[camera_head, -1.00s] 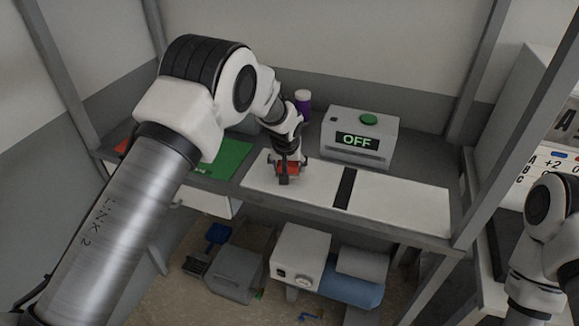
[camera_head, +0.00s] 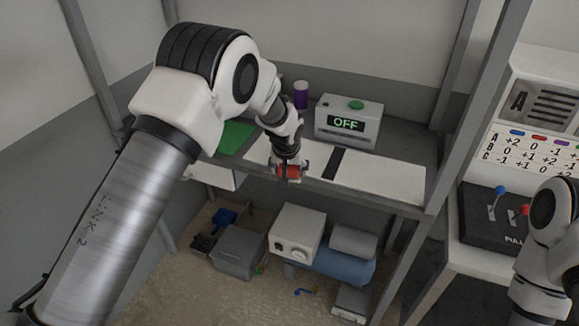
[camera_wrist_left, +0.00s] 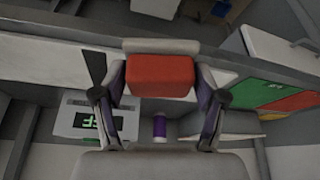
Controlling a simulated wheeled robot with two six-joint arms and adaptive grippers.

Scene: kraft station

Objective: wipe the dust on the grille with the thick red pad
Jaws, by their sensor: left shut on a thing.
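My left gripper (camera_head: 290,172) is shut on the thick red pad (camera_head: 287,171) and holds it at the front edge of the bench shelf, by the white panels. In the left wrist view the red pad (camera_wrist_left: 160,76) sits between the two fingers (camera_wrist_left: 160,84). A slatted grille (camera_head: 553,106) is on the upright panel marked A at the far right, well away from the pad. I cannot make out dust on it. My right arm shows at the right edge, but its gripper is out of view.
A grey box reading OFF with a green button (camera_head: 346,122) and a purple bottle (camera_head: 301,95) stand at the back of the shelf. A post (camera_head: 468,105) rises between the shelf and the grille panel. A black lever box (camera_head: 496,220) sits below the panel.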

